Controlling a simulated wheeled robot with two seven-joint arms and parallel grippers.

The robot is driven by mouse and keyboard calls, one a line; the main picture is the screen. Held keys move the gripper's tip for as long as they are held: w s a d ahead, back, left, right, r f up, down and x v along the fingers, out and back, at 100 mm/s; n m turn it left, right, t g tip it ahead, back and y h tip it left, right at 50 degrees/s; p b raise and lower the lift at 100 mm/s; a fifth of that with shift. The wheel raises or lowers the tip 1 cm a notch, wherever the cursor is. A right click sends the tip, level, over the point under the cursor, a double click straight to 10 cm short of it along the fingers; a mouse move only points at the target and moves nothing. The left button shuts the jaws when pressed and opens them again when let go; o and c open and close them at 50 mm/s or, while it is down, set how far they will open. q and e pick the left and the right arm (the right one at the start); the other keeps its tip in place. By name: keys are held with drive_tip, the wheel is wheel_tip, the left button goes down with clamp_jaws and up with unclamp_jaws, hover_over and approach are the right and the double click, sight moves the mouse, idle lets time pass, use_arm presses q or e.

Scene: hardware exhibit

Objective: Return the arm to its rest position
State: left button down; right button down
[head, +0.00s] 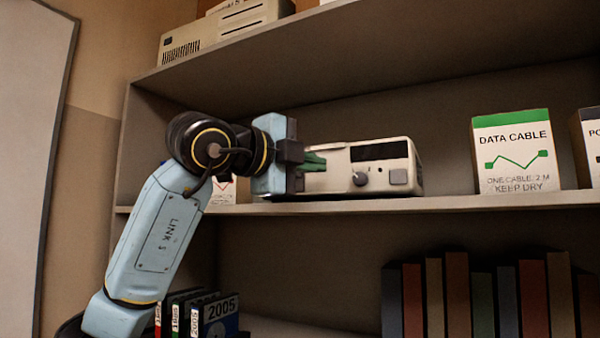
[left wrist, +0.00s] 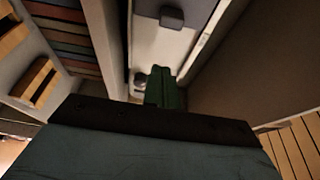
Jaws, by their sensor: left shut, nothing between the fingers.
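My left arm comes in from the left in the head view, raised and bent at the wrist in front of the middle shelf. My left gripper (head: 322,161) is at the left part of a beige device (head: 375,176) with a dark display, a round knob and a grey button. The green fingers are shut with nothing between them. In the left wrist view the shut fingers (left wrist: 163,75) point at the device's front (left wrist: 185,42), close beside the knob. Whether they touch it I cannot tell. My right gripper is not in view.
The middle shelf (head: 450,203) holds the device, a white and green data cable box (head: 513,152) and a partly hidden box behind my wrist. Books (head: 457,295) and binders (head: 215,315) stand below. Another beige unit (head: 222,30) sits above.

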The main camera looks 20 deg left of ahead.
use_arm(q)
drive_tip(key=b+v, duration=0.2)
drive_tip(key=v, duration=0.7)
